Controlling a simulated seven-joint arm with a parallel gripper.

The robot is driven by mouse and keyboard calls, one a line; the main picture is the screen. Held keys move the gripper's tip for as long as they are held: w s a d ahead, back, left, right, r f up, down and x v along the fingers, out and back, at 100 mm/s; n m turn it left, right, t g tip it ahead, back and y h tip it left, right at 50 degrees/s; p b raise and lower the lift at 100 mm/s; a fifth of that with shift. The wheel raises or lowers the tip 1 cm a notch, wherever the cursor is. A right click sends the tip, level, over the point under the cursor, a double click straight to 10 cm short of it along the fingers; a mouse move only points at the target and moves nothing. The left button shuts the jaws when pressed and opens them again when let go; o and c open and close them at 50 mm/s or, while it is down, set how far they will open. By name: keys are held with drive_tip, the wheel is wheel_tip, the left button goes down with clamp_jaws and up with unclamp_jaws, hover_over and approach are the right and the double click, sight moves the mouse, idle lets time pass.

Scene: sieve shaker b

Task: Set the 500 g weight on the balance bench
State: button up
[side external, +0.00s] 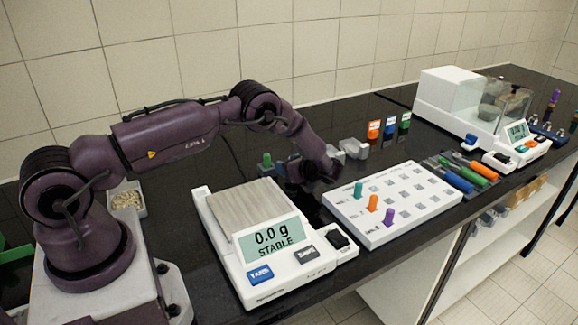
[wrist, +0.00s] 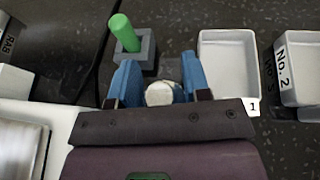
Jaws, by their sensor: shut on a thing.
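In the wrist view my gripper (wrist: 160,77) has its two blue fingers on either side of a pale, round-topped metal piece (wrist: 160,94), shut on it. It looks like the 500 g weight, but no marking is readable. Its lower part is hidden by my gripper's body. In the side view my gripper (side external: 308,173) is low over the dark bench (side external: 190,168), just right of the large balance, and the weight cannot be made out there. The large white balance (side external: 228,252) has a bare pan (side external: 247,210) and its display (side external: 273,239) reads 0.0 g, STABLE.
A green peg (wrist: 125,33) stands in a grey block just beyond my fingers. White trays (wrist: 228,72) lie to the right in the wrist view. A white board with coloured pegs (side external: 395,200) lies right of my gripper. An enclosed balance (side external: 470,108) stands farther right.

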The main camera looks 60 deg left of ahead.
drive_tip(key=shift+f, duration=0.3)
drive_tip(key=o, duration=1)
drive_tip(key=shift+c, duration=0.2)
